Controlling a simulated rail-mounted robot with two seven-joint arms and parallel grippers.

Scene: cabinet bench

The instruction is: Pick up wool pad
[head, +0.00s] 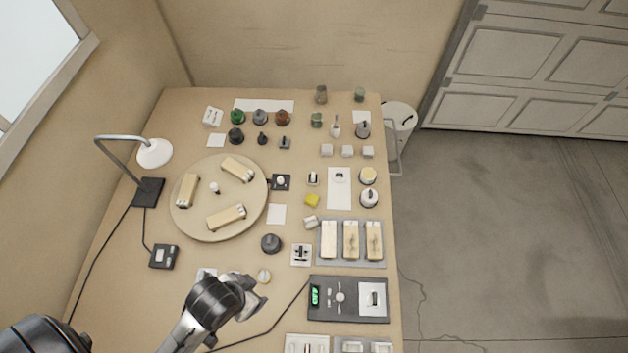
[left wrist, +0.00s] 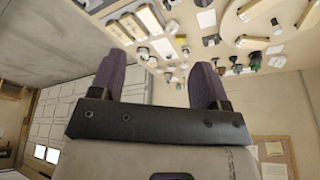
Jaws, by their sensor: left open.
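My left gripper (head: 257,292) is in the lower middle of the head view, low over the front of the bench. Its two dark fingers stand apart in the left wrist view (left wrist: 161,62), with nothing between them. A small round cream pad (head: 264,276) lies just beyond the gripper in the head view; it looks like the wool pad, but its texture is too small to tell. I cannot tell whether the fingers touch it. A yellow block (head: 312,200) lies farther back. My right gripper is not in view.
A round wooden board (head: 188,226) with several wooden blocks stands left of centre. A dark knob (head: 270,243) is behind the pad. A dark scale (head: 324,311) is to the right, its cable (head: 281,319) running near the gripper. A lamp (head: 154,153) stands at the left.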

